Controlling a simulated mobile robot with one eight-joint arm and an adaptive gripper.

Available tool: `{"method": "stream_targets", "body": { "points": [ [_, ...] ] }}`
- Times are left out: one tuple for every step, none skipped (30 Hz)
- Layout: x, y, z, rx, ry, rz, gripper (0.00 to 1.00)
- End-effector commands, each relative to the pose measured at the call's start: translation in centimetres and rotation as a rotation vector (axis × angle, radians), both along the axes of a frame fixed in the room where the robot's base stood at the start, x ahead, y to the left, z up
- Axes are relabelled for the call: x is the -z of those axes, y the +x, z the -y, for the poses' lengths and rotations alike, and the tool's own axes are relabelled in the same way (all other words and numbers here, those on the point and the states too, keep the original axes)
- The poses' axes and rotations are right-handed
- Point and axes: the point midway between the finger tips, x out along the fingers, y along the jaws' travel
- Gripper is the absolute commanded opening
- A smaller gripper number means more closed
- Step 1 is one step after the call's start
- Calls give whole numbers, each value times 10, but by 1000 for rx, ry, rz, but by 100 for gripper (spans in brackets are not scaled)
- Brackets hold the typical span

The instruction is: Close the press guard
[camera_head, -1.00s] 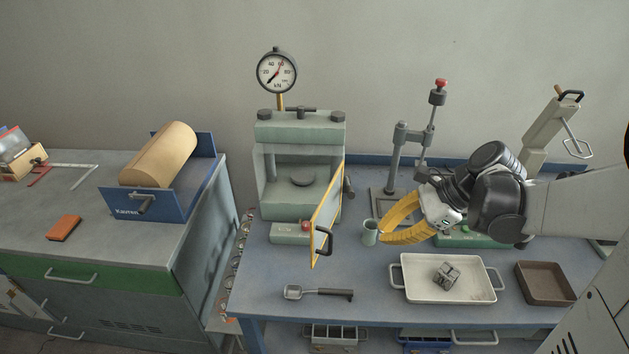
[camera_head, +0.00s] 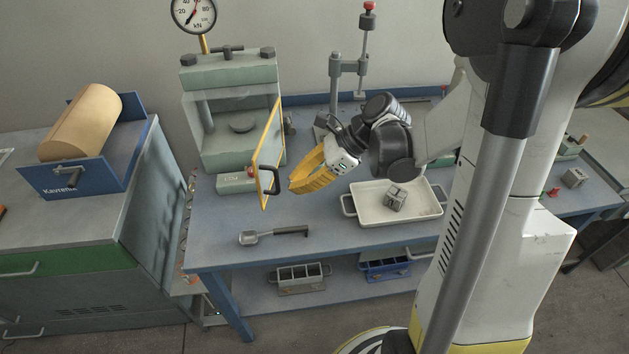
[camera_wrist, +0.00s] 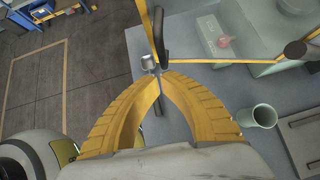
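The press (camera_head: 230,85) stands at the back of the bench. Its guard (camera_head: 266,150), a clear panel in a yellow frame, stands open, swung out from the press's right side towards the front. A black handle (camera_head: 269,181) is on its front part. My gripper (camera_head: 293,188) is just right of the handle, its yellow fingers pointing left. In the wrist view the fingertips (camera_wrist: 162,73) come together with nothing seen held. The handle (camera_wrist: 163,36) and guard frame (camera_wrist: 215,63) show just beyond the tips; whether they touch is unclear.
A scoop (camera_head: 285,232) lies on the bench in front of the guard. A white tray (camera_head: 365,216) with a grey block (camera_head: 395,197) is right of it. A red button (camera_head: 252,171) sits at the press's base.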

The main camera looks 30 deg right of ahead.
Motion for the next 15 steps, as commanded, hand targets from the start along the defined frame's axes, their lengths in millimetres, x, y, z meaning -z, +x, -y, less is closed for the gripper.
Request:
{"method": "stream_targets", "body": {
  "points": [
    [1,2,-5,-4,0,1,0],
    [1,3,-7,-3,0,0,0],
    [0,4,-9,-1,0,0,0],
    [0,5,-10,-1,0,1,0],
    [0,5,-11,0,0,0,0],
    [0,6,-12,0,0,0,0],
    [0,6,-12,0,0,0,0],
    [-1,6,-13,0,0,0,0],
    [-1,6,-13,0,0,0,0],
    [-1,6,-13,0,0,0,0],
    [-1,6,-13,0,0,0,0],
    [-1,6,-13,0,0,0,0],
    [-1,6,-13,0,0,0,0],
    [-1,6,-12,0,0,0,0],
    [-1,6,-12,0,0,0,0]
  ]
}}
